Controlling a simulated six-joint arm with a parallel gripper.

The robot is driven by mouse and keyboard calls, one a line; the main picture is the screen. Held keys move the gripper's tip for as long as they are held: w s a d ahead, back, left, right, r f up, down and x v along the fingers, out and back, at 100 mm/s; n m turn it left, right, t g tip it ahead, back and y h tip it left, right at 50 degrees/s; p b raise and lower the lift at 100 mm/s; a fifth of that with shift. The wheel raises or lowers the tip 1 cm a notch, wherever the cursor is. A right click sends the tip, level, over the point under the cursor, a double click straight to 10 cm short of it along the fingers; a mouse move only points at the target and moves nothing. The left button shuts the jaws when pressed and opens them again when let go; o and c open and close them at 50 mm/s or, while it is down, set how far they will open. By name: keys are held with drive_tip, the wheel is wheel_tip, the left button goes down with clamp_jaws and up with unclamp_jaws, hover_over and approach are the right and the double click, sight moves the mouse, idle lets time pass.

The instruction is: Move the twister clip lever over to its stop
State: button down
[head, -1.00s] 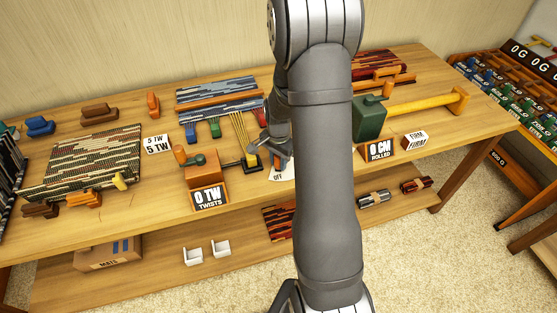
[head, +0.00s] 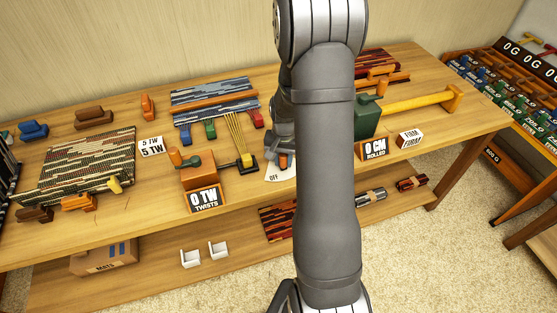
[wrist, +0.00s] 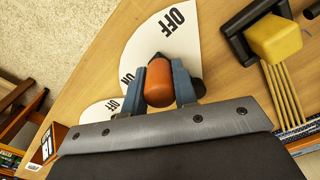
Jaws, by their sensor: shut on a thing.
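The orange clip lever (wrist: 159,84) is a rounded knob standing over a white fan-shaped plate (wrist: 165,42) lettered OFF. My gripper (wrist: 160,82) is shut on the lever, with a blue-grey finger on each side of it. In the head view my gripper (head: 283,157) is partly hidden behind my arm, and a bit of the plate (head: 274,176) shows below it. The yellow clip block (wrist: 275,39) sits in a dark bracket to the right, with yellow cords running from it. The twister (head: 199,169) is an orange block with a crank and a sign reading 0 TW.
A small loom (head: 215,98) with blue weaving stands behind the twister. A green roller device (head: 367,117) with a yellow bar and a 0 CM sign stands to the right of my arm. A patterned mat (head: 88,165) lies at left. Bare tabletop shows in front.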

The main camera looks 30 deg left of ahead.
drive_tip(key=w+n, duration=0.1)
drive_tip(key=w+d+n, duration=0.1)
drive_tip(key=n, duration=0.1)
drive_tip(key=shift+w+d+n, duration=0.1)
drive_tip(key=shift+w+n, duration=0.3)
drive_tip(key=shift+n, duration=0.5)
drive_tip(key=shift+w+d+n, duration=0.1)
drive_tip(key=shift+w+n, duration=0.3)
drive_tip(key=shift+n, duration=0.5)
drive_tip(key=c, duration=1.1)
unclamp_jaws()
drive_tip(key=shift+c, duration=0.2)
drive_tip(key=shift+r, duration=0.1)
wheel_tip(320, 180, up, 17)
drive_tip(key=shift+r, duration=0.15)
wheel_tip(320, 180, down, 18)
drive_tip(key=shift+r, duration=0.25)
